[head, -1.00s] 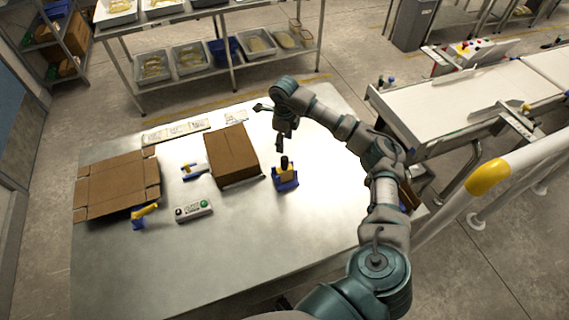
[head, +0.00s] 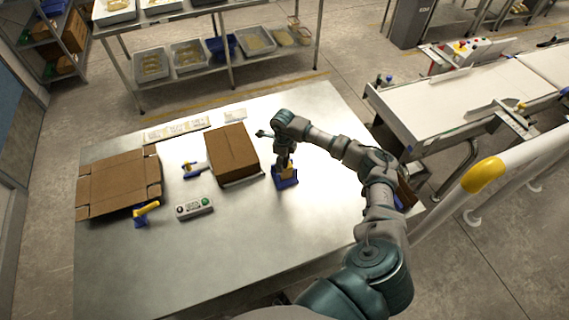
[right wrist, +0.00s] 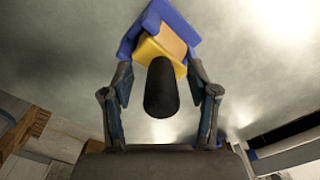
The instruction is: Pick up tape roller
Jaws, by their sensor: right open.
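The tape roller (head: 287,181) looks like a blue and yellow device with a black handle. It stands on the metal table, right of the brown box. In the right wrist view the blue end (right wrist: 158,25), the yellow body (right wrist: 150,50) and the upright black handle (right wrist: 161,88) show. My right gripper (head: 284,167) is over the tape roller and hides its upper part in the head view. In the right wrist view the open fingers (right wrist: 160,75) stand on either side of the handle and yellow body, with gaps visible. My left gripper is not in view.
The closed brown box (head: 232,153) stands close left of the tape roller. A flat carton (head: 118,182), a button box (head: 194,206) and two other blue-yellow tools (head: 146,210) lie farther left. The conveyor (head: 440,110) is at right. The table's front (head: 230,260) is clear.

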